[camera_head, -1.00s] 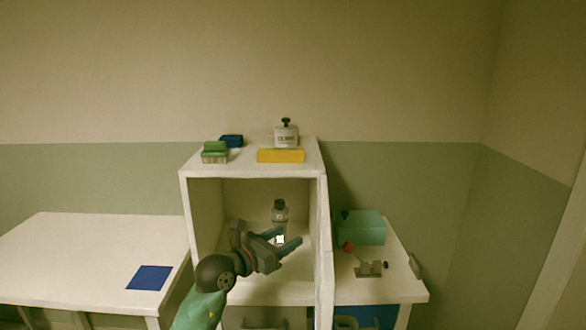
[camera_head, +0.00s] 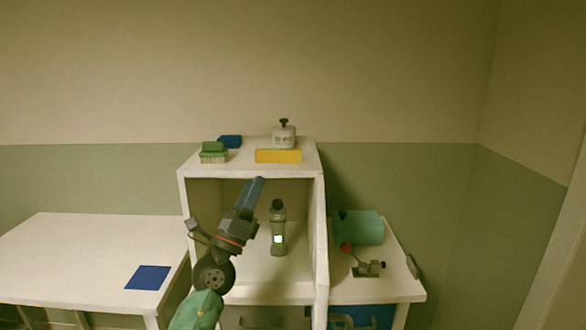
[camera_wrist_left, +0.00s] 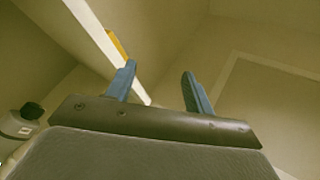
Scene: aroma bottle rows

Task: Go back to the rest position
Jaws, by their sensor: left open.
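My left gripper (camera_head: 254,190) is raised in front of the open white cabinet, its blue fingers pointing up and slightly right. In the left wrist view the two blue fingers (camera_wrist_left: 158,88) stand apart with nothing between them. A grey bottle with a dark cap (camera_head: 279,230) stands upright on the cabinet's inner floor, to the right of my left gripper and apart from it. Part of a bottle (camera_wrist_left: 20,124) also shows at the left edge of the left wrist view. My right gripper is not in view.
The cabinet (camera_head: 250,293) has side walls close to my left arm. On its top are a white jar (camera_head: 284,138), a yellow block (camera_head: 278,156), a green brush (camera_head: 213,153) and a blue block (camera_head: 231,141). A teal box (camera_head: 362,228) stands right. The left table (camera_head: 75,255) is mostly clear.

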